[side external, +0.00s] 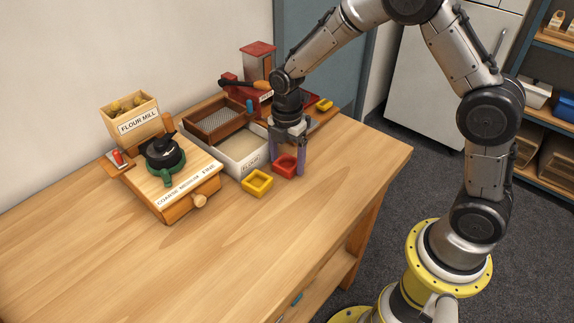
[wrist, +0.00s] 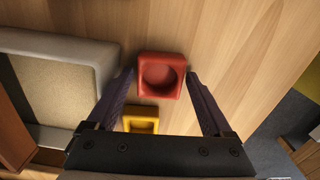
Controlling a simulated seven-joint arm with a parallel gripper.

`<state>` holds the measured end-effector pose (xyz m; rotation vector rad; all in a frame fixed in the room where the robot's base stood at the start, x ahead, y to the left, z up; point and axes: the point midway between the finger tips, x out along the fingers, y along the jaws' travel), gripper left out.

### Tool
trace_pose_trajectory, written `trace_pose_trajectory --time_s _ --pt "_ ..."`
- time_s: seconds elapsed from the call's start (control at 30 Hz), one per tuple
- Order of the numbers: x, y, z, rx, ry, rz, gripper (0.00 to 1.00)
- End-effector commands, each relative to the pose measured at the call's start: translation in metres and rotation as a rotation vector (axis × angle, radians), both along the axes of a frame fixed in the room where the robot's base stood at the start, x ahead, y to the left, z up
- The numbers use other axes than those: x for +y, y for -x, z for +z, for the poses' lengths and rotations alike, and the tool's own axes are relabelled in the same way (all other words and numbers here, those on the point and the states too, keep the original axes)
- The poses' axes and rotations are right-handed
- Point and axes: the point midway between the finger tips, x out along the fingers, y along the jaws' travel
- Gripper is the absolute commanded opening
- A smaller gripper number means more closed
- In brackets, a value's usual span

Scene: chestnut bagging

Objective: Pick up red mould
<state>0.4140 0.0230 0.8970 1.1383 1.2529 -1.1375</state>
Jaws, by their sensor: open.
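The red mould (side external: 285,166) is a small square block with a round hollow. It rests on the wooden table beside the flour tray. In the wrist view the red mould (wrist: 161,75) lies between the fingertips of my gripper (wrist: 158,82). In the side view my gripper (side external: 288,165) points down with its fingers spread around the mould. The gripper is open, and the mould does not look gripped. Whether either finger touches it, I cannot tell.
A yellow mould (side external: 257,183) sits just left of the red one. The white flour tray (side external: 236,165) stands close behind it. A wooden flour mill (side external: 165,180) is at the left. The front of the table (side external: 150,270) is clear.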

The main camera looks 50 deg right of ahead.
Motion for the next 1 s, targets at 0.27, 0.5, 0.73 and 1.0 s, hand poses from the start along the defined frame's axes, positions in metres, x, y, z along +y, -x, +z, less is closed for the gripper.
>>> trace_pose_trajectory --time_s 0.27,0.5,0.73,1.0 --pt "0.0 0.0001 -0.0003 0.0 0.0 0.0 0.71" --pt "0.0 0.0 0.0 0.0 0.0 0.0 0.27" --pt "0.0 -0.0002 0.0004 -0.001 0.0 0.0 0.11" --pt "0.0001 -0.0008 0.0082 -0.002 0.0 0.0 0.11"
